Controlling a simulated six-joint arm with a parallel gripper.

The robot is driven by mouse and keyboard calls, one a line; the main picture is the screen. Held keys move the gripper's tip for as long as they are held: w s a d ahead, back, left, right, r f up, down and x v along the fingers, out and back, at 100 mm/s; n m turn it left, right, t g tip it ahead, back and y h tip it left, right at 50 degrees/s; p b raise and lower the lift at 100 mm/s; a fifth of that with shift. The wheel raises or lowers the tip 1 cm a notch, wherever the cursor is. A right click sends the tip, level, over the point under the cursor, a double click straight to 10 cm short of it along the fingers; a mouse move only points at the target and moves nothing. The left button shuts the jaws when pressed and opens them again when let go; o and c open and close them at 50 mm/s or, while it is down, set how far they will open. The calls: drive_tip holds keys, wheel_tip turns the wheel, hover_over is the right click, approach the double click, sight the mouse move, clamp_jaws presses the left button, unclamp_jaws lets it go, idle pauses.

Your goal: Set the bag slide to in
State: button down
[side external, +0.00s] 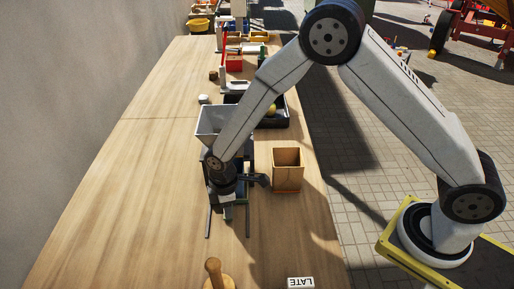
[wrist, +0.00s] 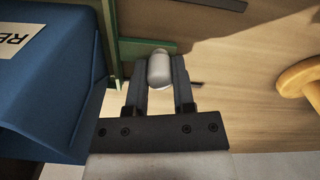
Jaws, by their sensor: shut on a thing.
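My gripper (side external: 227,198) is low at the front of the hopper stand in the side view, pointing down. In the wrist view my gripper (wrist: 160,75) has its two dark fingers either side of a pale grey rounded knob (wrist: 159,66) and is shut on it. The knob lies beside a green bar (wrist: 130,48), apparently part of the bag slide; how they join is hidden. The grey hopper (side external: 208,124) stands behind my gripper, partly covered by my arm. The slide's position cannot be told in the side view.
A blue body with a partly seen label (wrist: 45,85) is close left of my gripper in the wrist view. An open wooden box (side external: 288,180) stands right of the hopper. A wooden knobbed object (side external: 214,270) and a "LATE" label (side external: 300,283) are in front. The left tabletop is clear.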

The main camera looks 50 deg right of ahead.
drive_tip(key=shift+c, duration=2.3)
unclamp_jaws()
drive_tip(key=shift+r, duration=0.15)
drive_tip(key=shift+r, duration=3.75)
drive_tip(key=shift+c, duration=0.2)
